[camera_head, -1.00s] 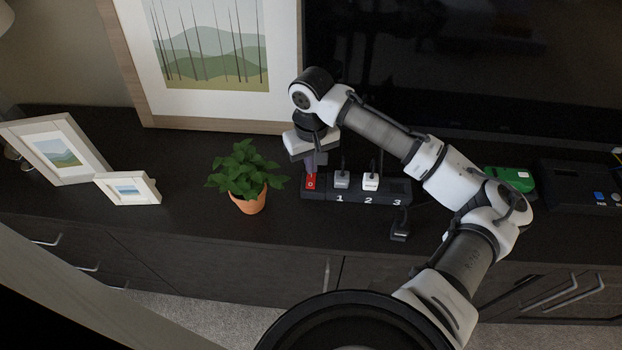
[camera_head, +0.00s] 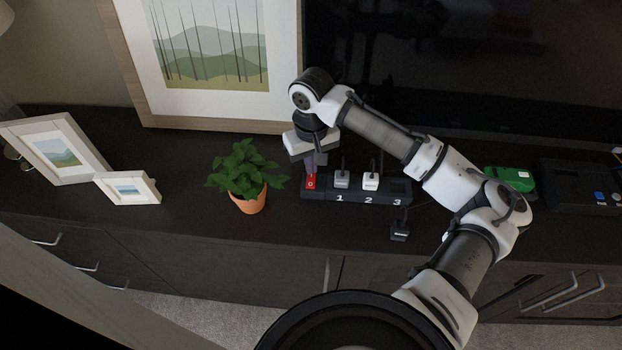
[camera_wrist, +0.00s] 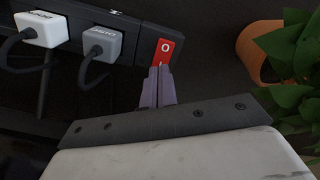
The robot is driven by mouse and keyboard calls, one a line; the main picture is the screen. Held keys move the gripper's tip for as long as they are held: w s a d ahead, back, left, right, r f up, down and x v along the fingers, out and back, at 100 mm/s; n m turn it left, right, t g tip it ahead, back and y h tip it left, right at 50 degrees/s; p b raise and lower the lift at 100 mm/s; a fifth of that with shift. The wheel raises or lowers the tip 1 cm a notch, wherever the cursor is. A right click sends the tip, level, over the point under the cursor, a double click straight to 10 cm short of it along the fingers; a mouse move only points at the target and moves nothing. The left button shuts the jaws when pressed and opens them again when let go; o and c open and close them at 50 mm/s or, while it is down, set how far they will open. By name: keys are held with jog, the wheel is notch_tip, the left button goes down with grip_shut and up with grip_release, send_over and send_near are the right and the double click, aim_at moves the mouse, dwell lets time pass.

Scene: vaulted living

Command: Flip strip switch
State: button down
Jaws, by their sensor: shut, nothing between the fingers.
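The black power strip (camera_head: 357,200) lies on the dark cabinet top, with numbers 1, 2 and 3 along its front. Its red rocker switch (camera_head: 311,182) is at the left end, and in the wrist view the red switch (camera_wrist: 165,51) shows a white O and I mark. My gripper (camera_head: 315,166) is over the switch, pointing down. In the wrist view my gripper (camera_wrist: 157,75) is shut and empty, its fingertips at the lower edge of the red switch. I cannot tell whether they touch it.
A grey plug (camera_head: 342,180) and a white plug (camera_head: 371,181) sit in the strip. A loose black plug (camera_head: 400,232) lies in front. A potted plant (camera_head: 247,178) stands close on the left. A large framed picture (camera_head: 210,60) and a dark screen (camera_head: 480,60) are behind.

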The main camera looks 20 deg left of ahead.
jog(key=shift+f+b, duration=0.45)
jog(key=shift+f, duration=0.5)
jog(key=shift+r, duration=0.2)
notch_tip(320, 180, up, 7)
jog(key=p, duration=0.7)
jog(key=shift+f, duration=0.1)
dwell(0.5)
